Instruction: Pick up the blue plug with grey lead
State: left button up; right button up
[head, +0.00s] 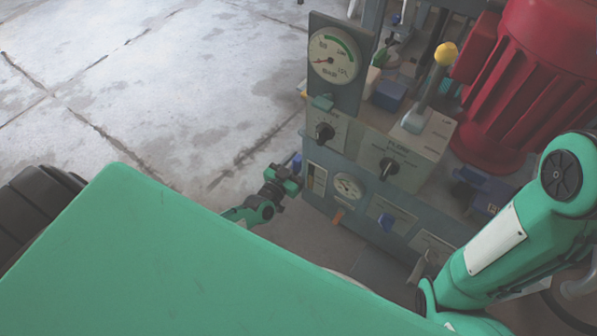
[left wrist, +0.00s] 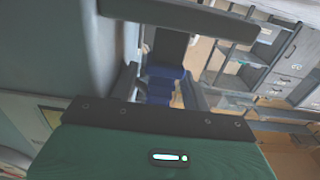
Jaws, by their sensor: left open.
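A small blue part (head: 297,163), likely the blue plug, shows at the left edge of the press panel, just beyond my left gripper (head: 291,182). In the left wrist view a blue block (left wrist: 160,88) sits between the two dark fingers of my left gripper (left wrist: 160,82), with a grey piece above it. The fingers are open, and I cannot tell whether they touch the blue block. The grey lead cannot be made out clearly. My right arm comes in at the right in the head view, but its gripper is not visible.
A yellow-topped lever (head: 446,54) and a red motor (head: 530,80) stand behind. The concrete floor (head: 190,90) at left is clear.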

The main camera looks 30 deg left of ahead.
pick_arm(q)
grip_shut()
jog(key=shift+r, duration=0.2)
